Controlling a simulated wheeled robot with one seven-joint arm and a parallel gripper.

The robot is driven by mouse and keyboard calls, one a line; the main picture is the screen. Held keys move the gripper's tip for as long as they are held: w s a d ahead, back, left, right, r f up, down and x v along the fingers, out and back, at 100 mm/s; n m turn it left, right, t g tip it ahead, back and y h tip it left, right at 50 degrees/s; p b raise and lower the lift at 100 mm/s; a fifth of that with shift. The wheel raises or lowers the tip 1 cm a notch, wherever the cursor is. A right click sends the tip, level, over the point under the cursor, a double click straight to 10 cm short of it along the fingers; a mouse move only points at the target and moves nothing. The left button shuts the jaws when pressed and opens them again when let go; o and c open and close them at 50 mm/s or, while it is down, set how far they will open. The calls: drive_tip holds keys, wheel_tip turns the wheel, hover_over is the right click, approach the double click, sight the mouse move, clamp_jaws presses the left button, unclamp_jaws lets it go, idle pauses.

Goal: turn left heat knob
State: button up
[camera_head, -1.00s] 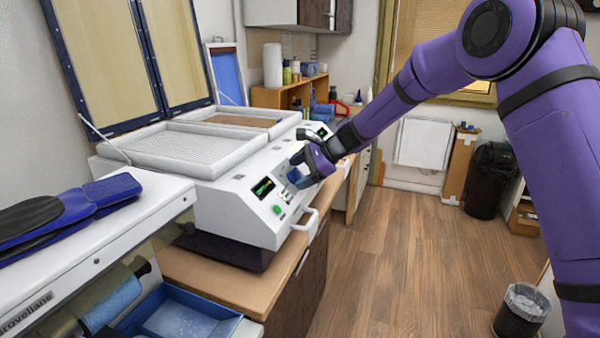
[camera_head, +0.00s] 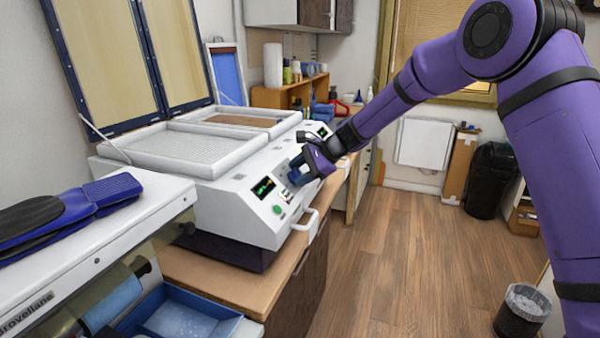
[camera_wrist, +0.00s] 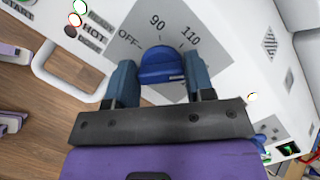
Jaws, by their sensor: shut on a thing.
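The left heat knob is a blue knob (camera_wrist: 161,66) on a grey dial plate marked OFF, 90 and 110, seen in the wrist view. Its far edge lies near the 90 mark. My gripper (camera_wrist: 158,82) has one blue finger on each side of the knob and is shut on it. In the head view my gripper (camera_head: 298,172) is at the front panel of the white forming machine (camera_head: 236,211), right of its lit display (camera_head: 263,187). The knob is mostly hidden there by my gripper.
A white handle (camera_head: 305,224) juts from the machine's front below my gripper; it also shows in the wrist view (camera_wrist: 57,75). A green button (camera_head: 277,209) sits left of my gripper. A black bin (camera_head: 490,180) stands on the open wooden floor at right.

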drive_tip(key=n+h, duration=0.1)
drive_tip(key=n, duration=0.6)
drive_tip(key=shift+g, duration=0.4)
drive_tip(key=n, duration=0.3)
drive_tip(key=n+h, duration=0.1)
drive_tip(key=n, duration=0.2)
drive_tip(key=shift+d+f+h, duration=0.1)
drive_tip(key=shift+h, duration=0.2)
drive_tip(key=n+h, duration=0.1)
drive_tip(key=n, duration=0.5)
drive_tip(key=shift+d, duration=0.1)
drive_tip(key=n, duration=0.3)
drive_tip(key=n+t+h, duration=0.1)
drive_tip(key=n, duration=0.1)
drive_tip(key=shift+f+n+t, duration=0.1)
drive_tip(key=shift+n+t, duration=0.2)
drive_tip(key=shift+n, duration=0.1)
drive_tip(key=o, duration=0.9)
